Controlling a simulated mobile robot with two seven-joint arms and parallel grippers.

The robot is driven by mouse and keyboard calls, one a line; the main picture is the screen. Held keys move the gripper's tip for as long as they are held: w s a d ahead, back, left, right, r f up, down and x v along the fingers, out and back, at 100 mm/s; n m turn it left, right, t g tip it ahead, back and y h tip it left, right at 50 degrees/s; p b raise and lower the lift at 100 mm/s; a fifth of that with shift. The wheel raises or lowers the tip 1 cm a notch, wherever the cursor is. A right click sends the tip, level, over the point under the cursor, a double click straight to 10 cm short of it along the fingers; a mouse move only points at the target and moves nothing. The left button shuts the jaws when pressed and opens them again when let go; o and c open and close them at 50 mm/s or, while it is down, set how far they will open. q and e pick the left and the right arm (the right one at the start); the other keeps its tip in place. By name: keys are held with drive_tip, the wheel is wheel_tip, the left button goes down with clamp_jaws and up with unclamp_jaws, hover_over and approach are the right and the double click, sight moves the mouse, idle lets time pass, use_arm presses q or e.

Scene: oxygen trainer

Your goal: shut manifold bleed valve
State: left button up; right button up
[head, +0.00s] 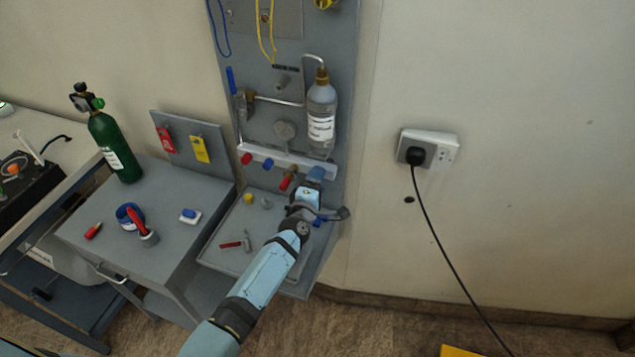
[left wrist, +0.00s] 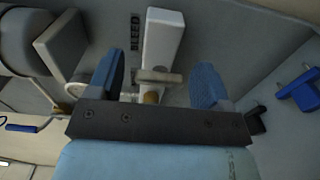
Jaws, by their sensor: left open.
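My left gripper (head: 312,184) reaches up to the right end of the white manifold bar (head: 256,152) on the grey wall panel. In the left wrist view the gripper (left wrist: 158,82) is open, with one blue finger on each side of a pale crossbar handle (left wrist: 160,77) with a brass part (left wrist: 152,97) below it. A label reading BLEED (left wrist: 134,32) is beside the white manifold (left wrist: 162,42). The handle is between the fingers, with gaps visible on both sides. In the head view the gripper hides this valve. My right gripper is not in view.
A clear labelled bottle (head: 321,125) hangs just above the gripper. Red (head: 246,158) and blue (head: 268,164) handles sit along the manifold. A grey tray (head: 226,255) below holds small tools. A green cylinder (head: 115,150) stands on the left cabinet. The right wall has a socket (head: 440,150).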

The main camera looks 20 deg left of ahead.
use_arm(q)
drive_tip(key=s+p, duration=0.3)
drive_tip(key=s, duration=1)
drive_tip(key=shift+s+a, duration=0.25)
drive_tip(key=shift+s, duration=0.05)
drive_tip(key=s+f+m+g+h, duration=0.1)
drive_tip(key=s+f+m+g, duration=0.1)
drive_tip(key=s+m, duration=0.8)
drive_tip(key=s+f+m+g+h, duration=0.1)
drive_tip(key=s+m+g, duration=0.4)
drive_tip(key=s+m, duration=0.5)
drive_tip(key=shift+s+f, duration=0.65)
drive_tip(key=shift+s, duration=0.15)
drive_tip(key=shift+c, duration=0.4)
